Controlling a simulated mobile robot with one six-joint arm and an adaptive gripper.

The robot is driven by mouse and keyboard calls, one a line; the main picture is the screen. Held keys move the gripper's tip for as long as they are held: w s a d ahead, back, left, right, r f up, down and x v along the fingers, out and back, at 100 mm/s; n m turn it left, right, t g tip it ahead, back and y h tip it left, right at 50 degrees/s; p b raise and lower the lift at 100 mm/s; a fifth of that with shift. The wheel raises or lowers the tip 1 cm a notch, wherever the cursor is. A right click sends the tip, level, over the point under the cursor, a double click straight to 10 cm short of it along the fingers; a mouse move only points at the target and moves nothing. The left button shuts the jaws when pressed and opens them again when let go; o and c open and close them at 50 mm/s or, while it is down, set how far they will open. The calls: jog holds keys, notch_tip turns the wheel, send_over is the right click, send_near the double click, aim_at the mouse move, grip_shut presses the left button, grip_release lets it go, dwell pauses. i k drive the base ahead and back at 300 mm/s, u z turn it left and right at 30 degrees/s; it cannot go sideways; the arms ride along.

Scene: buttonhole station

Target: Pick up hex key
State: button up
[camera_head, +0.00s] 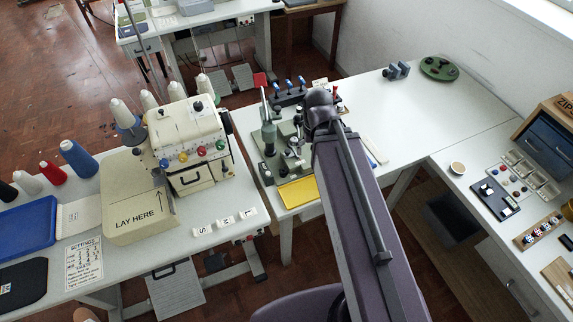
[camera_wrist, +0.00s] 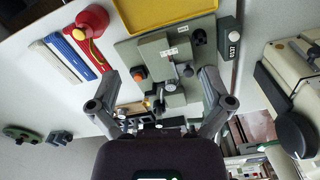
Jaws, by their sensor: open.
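I cannot make out the hex key for sure in either view; it may be too small or hidden. My gripper (camera_wrist: 160,78) is open and empty in the wrist view. Its two fingers spread apart over the grey-green machine (camera_wrist: 150,55), which has an orange button and a dark knob. In the head view my arm reaches over the bench by this machine (camera_head: 274,160), and my own arm hides the fingers and part of the bench there.
A yellow tray (camera_head: 298,192) sits at the machine's front edge. A red oil can (camera_wrist: 92,18) and coloured strips (camera_wrist: 68,56) lie beside the machine. A stand of blue-topped tools (camera_head: 288,92) is behind it. The white bench (camera_head: 400,105) is mostly clear to the right.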

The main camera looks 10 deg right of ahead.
aim_at(303, 82)
jog(key=k, duration=1.3)
jog(key=z, duration=0.4)
jog(key=i, duration=0.5)
jog(key=z, duration=0.45)
jog(key=i, duration=1.7)
jog(key=u, duration=0.55)
